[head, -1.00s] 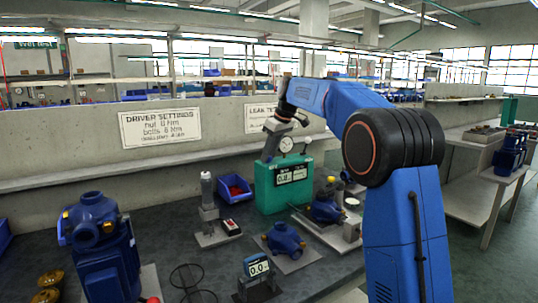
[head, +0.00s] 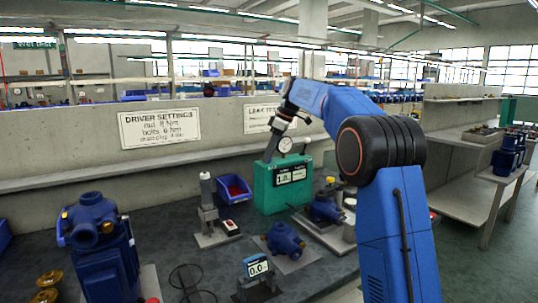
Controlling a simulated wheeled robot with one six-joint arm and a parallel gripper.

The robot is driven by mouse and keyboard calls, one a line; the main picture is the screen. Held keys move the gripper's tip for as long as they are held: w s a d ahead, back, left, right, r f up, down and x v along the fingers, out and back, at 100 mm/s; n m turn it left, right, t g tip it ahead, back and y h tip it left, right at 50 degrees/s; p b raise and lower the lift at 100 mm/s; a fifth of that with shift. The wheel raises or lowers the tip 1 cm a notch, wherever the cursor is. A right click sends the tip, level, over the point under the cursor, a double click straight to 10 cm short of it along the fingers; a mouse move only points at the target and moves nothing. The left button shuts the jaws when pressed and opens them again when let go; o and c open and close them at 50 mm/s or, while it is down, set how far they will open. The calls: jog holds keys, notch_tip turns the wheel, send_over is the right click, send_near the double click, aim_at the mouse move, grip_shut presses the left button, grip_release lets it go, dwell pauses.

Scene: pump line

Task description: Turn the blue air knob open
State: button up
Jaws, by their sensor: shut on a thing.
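The green leak test box (head: 265,192) stands upright on the bench, with a round gauge (head: 285,145) on top and a small display (head: 290,175) on its front. The first digit on the display looks like 1; the rest is too small to read surely. My gripper (head: 267,159) points down at the upper left of the box, left of the gauge. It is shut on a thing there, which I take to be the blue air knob. The knob itself is hidden by the gripper.
A blue bin (head: 234,190) with red parts and a grey stand (head: 208,210) are left of the box. Blue pump parts (head: 285,240) lie in front, near a small meter (head: 257,266). A large blue pump (head: 100,240) stands at the left.

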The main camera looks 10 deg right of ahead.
jog(key=o, duration=1)
jog(key=shift+o, duration=0.2)
